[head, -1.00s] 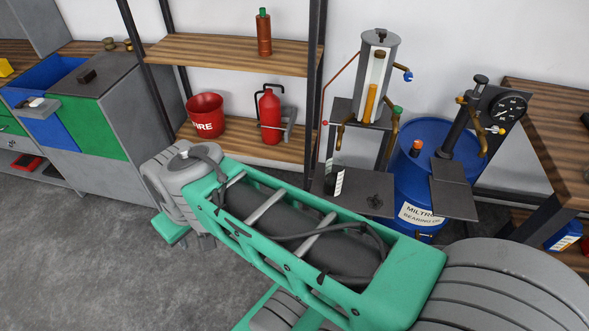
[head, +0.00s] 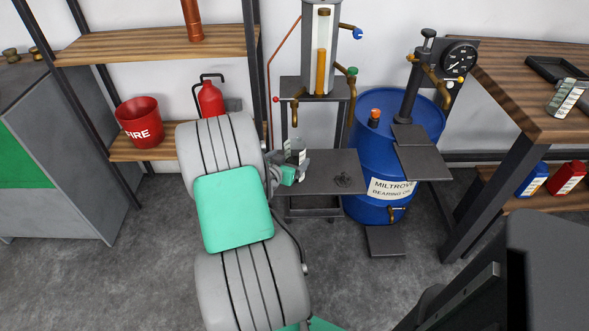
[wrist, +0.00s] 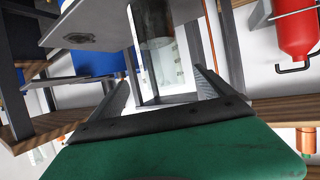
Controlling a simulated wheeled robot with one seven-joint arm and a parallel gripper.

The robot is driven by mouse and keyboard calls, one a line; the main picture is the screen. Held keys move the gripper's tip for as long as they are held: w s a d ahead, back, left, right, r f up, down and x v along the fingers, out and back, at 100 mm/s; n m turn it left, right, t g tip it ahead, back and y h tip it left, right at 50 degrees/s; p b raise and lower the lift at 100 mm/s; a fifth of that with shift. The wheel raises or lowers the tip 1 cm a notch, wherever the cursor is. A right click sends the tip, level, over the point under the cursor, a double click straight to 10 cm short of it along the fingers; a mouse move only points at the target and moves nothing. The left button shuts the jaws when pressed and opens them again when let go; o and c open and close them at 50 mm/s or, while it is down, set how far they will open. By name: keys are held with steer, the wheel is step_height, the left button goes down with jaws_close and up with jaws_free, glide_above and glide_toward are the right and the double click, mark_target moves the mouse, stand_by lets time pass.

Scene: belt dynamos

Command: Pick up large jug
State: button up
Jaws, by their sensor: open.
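The large jug (head: 295,152), clear with pale markings, stands on the dark platform (head: 335,170) of the dispenser stand in the head view, partly hidden by my arm. In the wrist view the jug (wrist: 168,60) appears as a clear cylinder with a dark band, beyond and between the fingers. My gripper (wrist: 168,90) is open, one finger to each side of the view of the jug. In the head view my gripper (head: 287,173) is beside the jug, mostly hidden by my arm. I cannot tell whether either finger touches it.
A blue drum (head: 372,150) and a gauge pump (head: 410,105) stand to the right. Another clear jug (head: 565,97) is on the wooden bench (head: 505,80). Floor is open at front left.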

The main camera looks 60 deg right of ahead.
steer(key=x, duration=0.6)
steer(key=shift+w+d, duration=0.15)
steer(key=shift+d, duration=0.05)
steer(key=shift+c, duration=0.3)
jaws_close()
stand_by(0.4)
